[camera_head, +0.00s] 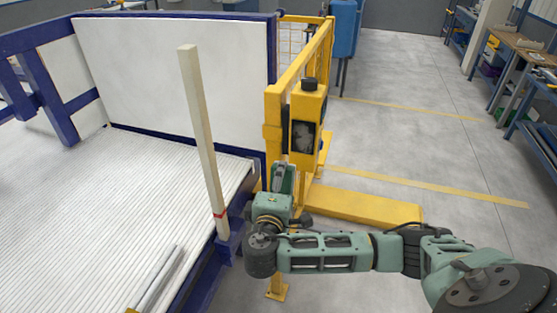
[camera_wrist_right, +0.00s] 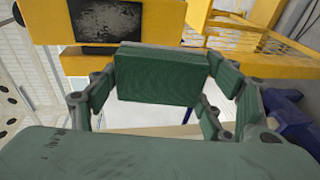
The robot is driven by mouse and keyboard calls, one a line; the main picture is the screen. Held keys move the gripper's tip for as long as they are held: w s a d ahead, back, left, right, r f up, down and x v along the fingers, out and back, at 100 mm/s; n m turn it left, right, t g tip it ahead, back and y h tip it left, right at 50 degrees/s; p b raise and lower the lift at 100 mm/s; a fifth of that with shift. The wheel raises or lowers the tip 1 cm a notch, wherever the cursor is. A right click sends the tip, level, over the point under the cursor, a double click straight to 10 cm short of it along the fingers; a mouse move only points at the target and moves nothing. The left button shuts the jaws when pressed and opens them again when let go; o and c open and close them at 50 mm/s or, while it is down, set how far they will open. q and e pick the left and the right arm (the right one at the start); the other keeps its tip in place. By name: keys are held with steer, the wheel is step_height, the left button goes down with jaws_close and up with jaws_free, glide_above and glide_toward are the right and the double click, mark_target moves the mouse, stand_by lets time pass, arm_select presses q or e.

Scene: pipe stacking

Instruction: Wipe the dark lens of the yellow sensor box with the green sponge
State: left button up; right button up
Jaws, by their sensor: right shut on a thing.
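The yellow sensor box (camera_head: 309,110) stands upright on a yellow post. Its dark lens (camera_head: 303,138) faces my side and carries pale grey smudges. In the right wrist view the lens (camera_wrist_right: 108,20) shows at the top, in the yellow face of the box (camera_wrist_right: 45,22). My right gripper (camera_head: 283,176) is just below the box in the head view. It is shut on the green sponge (camera_wrist_right: 158,76), which sits between the fingers. The sponge's upper edge slightly overlaps the lens's lower edge in the wrist view; whether they touch cannot be told. My left gripper is not in view.
A yellow fence (camera_head: 298,62) runs behind the box. A blue-framed bay with a ribbed white floor (camera_head: 90,215) lies left, with a pale upright post (camera_head: 203,140) at its edge. Grey floor (camera_head: 420,130) is open to the right; workbenches (camera_head: 520,45) stand farther off.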

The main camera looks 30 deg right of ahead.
steer(key=shift+t+h, duration=0.4)
steer(key=shift+t, duration=0.4)
steer(key=r, duration=0.2)
steer(key=w+r, duration=0.1)
steer(key=r, duration=0.1)
steer(key=shift+w+d+r, duration=0.2)
steer(key=shift+w+r, duration=0.15)
steer(key=shift+r, duration=0.2)
steer(key=shift+w+r, duration=0.1)
steer(key=shift+w+d, duration=0.2)
steer(key=shift+d, duration=0.1)
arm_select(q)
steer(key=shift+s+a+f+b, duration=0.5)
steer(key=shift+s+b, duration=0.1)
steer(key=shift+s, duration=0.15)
arm_select(e)
steer(key=x, duration=0.5)
steer(key=shift+s+d, duration=0.3)
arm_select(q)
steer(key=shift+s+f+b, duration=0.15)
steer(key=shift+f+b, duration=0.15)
arm_select(e)
steer(key=shift+x, duration=0.9)
steer(key=shift+s+d+r, duration=0.1)
steer(key=shift+s+d, duration=0.05)
